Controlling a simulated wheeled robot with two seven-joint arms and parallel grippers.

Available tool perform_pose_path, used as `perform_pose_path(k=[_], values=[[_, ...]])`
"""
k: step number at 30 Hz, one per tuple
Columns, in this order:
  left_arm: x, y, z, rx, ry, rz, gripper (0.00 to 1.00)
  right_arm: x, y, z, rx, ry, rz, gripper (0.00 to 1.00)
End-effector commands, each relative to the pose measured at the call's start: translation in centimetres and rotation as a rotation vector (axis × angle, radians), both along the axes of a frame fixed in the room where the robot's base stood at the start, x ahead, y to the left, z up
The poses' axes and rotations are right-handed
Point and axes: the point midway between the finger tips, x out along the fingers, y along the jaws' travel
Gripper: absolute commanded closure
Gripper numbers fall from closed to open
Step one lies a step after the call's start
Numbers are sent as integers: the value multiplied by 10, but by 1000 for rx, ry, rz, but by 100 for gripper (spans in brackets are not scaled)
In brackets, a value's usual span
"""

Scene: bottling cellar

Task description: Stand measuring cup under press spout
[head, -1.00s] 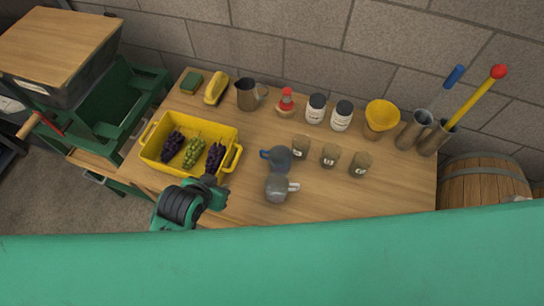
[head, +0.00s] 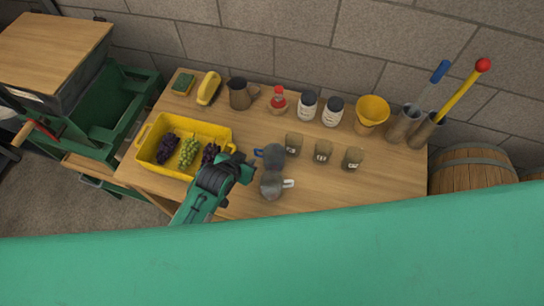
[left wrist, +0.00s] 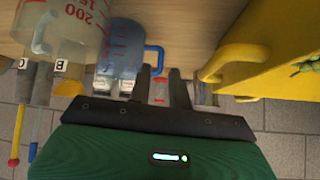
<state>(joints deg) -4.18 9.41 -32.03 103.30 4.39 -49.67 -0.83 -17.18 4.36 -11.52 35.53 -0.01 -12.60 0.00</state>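One has a blue handle (head: 273,155), and the nearer one has a pale handle (head: 271,185). I cannot make out a press spout. My right gripper is not in view.
The yellow crate (head: 151,133) holds grape bunches. Three small labelled beakers (head: 323,151) stand right of the cups. A green machine (head: 110,110) stands left. The table's right front is clear.

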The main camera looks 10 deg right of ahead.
Motion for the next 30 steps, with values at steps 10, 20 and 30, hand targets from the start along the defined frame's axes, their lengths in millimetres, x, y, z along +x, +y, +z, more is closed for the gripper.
perform_pose_path(k=[10, 20, 30], values=[[17, -9, -9, 1, 2, 1, 80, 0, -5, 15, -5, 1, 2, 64], [37, -20, -32, 1, 2, 0, 80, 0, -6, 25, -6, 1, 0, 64], [39, -22, -34, 0, 0, 0, 86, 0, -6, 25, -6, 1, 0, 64]])
